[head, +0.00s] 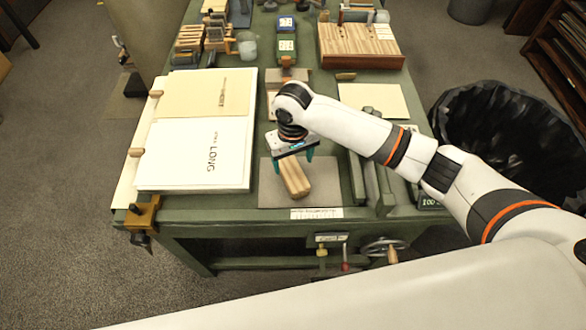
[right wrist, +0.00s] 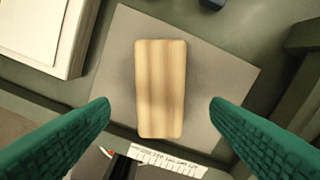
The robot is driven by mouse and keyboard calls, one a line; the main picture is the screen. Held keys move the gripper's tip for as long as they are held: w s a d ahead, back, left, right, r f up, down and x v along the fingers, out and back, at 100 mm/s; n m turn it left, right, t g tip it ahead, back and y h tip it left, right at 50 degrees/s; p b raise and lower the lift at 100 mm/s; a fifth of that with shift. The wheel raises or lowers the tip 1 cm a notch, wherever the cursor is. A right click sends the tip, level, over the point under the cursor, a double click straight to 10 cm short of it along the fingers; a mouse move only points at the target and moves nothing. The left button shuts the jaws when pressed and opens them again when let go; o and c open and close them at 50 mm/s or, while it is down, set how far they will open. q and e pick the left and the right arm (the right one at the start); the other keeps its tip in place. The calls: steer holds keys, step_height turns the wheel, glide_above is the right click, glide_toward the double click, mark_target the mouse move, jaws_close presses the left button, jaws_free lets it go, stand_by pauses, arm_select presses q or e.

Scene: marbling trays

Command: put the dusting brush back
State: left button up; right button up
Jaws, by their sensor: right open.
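A long wooden piece (head: 293,179) with pale and darker stripes lies on a grey mat (head: 325,194) at the front of the green bench. It may be the dusting brush, but I see no bristles. My right gripper (head: 293,160) is open just above it, pointing down. In the right wrist view the wooden piece (right wrist: 160,85) lies between the two green fingers, with a gap on both sides, and nothing is held. The grey mat (right wrist: 215,80) shows around it. My left gripper is not in view.
A stack of large white sheets (head: 190,165) lies left of the mat. A wooden box (head: 360,45) stands at the back right, and wooden racks (head: 205,38) at the back left. A bin with a black liner (head: 500,125) stands right of the bench (head: 250,203).

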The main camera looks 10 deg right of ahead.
mark_target(292, 173)
step_height(292, 173, up, 6)
steer(key=shift+f, duration=0.25)
